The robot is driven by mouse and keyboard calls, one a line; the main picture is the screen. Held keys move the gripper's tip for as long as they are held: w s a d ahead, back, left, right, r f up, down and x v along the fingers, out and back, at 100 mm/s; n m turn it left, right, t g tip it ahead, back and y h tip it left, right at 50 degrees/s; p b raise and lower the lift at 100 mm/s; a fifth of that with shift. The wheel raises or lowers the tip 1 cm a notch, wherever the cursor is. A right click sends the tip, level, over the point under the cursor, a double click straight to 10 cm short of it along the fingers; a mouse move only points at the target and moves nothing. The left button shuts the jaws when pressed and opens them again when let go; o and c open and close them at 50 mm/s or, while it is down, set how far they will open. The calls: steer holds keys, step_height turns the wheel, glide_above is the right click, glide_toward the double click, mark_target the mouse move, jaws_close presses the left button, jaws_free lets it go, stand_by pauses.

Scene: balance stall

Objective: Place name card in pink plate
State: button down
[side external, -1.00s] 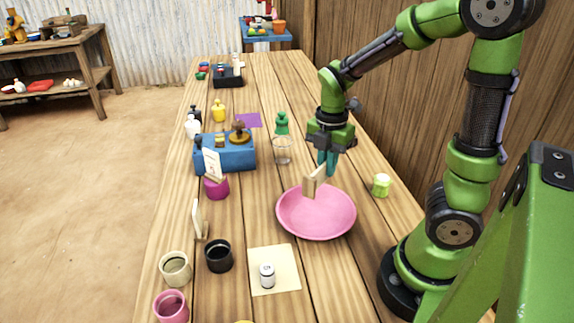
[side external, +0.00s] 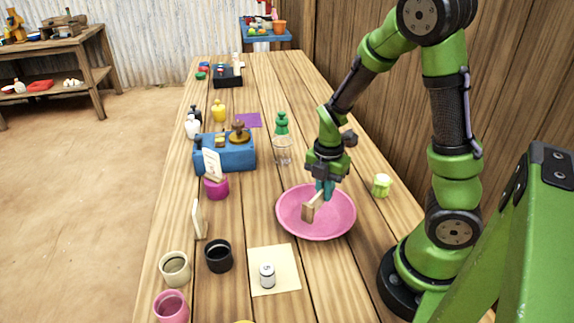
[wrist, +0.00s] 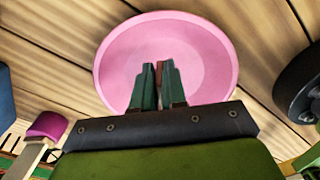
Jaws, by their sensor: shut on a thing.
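The name card (side external: 309,210), a small piece with a wooden-brown face, is held tilted in my gripper (side external: 325,189). In the side external view it lies within the outline of the pink plate (side external: 341,217), low over its inside; I cannot tell whether it touches the plate. In the wrist view, my gripper (wrist: 158,72) has its teal fingers close together with a thin brown strip between them, and the pink plate (wrist: 205,55) is behind them. The fingers hide most of the card there.
A light green jar (side external: 381,185) stands right of the plate, a clear bottle with green top (side external: 282,150) behind it. A white pot on a cream mat (side external: 287,255) is in front.

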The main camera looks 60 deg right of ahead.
steer(key=c, duration=1.1)
jaws_free()
step_height(320, 180, up, 7)
